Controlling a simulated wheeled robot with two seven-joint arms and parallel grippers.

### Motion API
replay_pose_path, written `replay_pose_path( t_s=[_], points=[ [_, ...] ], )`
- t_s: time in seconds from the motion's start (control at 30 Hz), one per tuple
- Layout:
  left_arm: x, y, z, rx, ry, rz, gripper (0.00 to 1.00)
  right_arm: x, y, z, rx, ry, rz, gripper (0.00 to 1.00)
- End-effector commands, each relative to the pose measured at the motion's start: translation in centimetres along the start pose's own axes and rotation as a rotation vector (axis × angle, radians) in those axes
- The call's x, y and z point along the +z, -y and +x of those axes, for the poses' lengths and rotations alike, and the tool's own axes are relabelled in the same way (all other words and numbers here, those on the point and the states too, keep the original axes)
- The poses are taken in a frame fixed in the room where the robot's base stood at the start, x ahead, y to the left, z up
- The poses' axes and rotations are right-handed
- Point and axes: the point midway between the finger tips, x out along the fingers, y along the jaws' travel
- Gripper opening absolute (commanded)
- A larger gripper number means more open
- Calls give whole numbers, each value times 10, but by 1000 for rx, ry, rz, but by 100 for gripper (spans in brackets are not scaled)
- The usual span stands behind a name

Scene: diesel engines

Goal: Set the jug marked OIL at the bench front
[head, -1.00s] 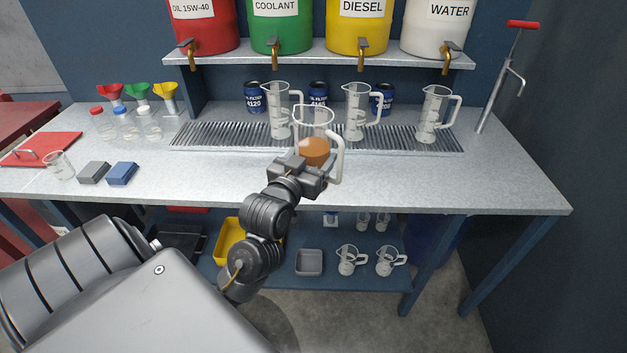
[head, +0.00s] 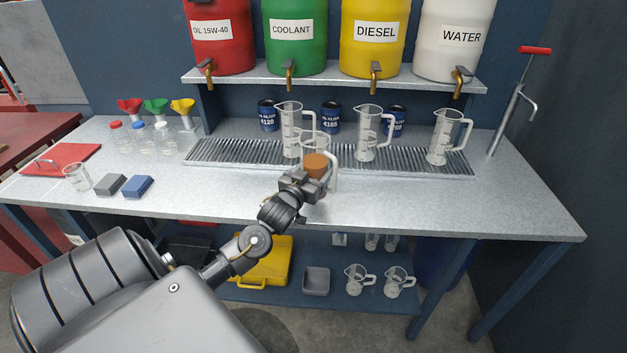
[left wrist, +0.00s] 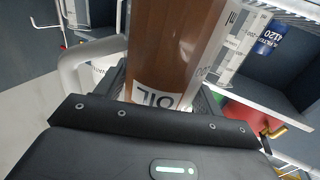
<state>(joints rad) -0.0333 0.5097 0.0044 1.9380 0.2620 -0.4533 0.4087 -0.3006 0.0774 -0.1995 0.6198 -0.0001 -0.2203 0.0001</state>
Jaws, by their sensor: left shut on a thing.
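The jug marked OIL (head: 316,163) is clear with a white handle and holds brown liquid. In the left wrist view the OIL jug (left wrist: 170,55) stands between the fingers, its label close to the palm. My left gripper (head: 310,184) is shut on it, at the front part of the bench top (head: 400,200), in front of the grated drip tray (head: 225,155). I cannot tell whether the jug's base touches the bench; the gripper hides it. My right gripper is not in view.
Three clear jugs (head: 291,128), (head: 368,132), (head: 446,137) stand on the drip tray behind. Grey (head: 110,184) and blue (head: 138,187) blocks and a small beaker (head: 77,177) lie to the left. The bench front right of the gripper is clear.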

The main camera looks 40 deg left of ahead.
Motion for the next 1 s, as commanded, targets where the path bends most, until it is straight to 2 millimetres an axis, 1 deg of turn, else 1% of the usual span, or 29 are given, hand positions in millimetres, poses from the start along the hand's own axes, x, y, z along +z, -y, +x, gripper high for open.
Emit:
replay_pose_path(
  t_s=[0.1, 0.33, 0.4, 0.53, 0.63, 1.0],
  points=[
    [4, 3, 6, 0, -6, -2, 21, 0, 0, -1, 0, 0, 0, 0],
    [10, 5, 9, -1, -4, -1, 21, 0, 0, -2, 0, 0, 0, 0],
    [17, 7, 11, 0, -2, 0, 21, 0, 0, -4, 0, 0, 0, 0],
    [34, 7, 11, 0, -1, 0, 21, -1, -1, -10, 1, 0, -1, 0],
    [41, 7, 10, 0, -3, -1, 21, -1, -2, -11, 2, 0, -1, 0],
    [46, 6, 10, 0, -5, -1, 21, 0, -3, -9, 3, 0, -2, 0]
  ],
)
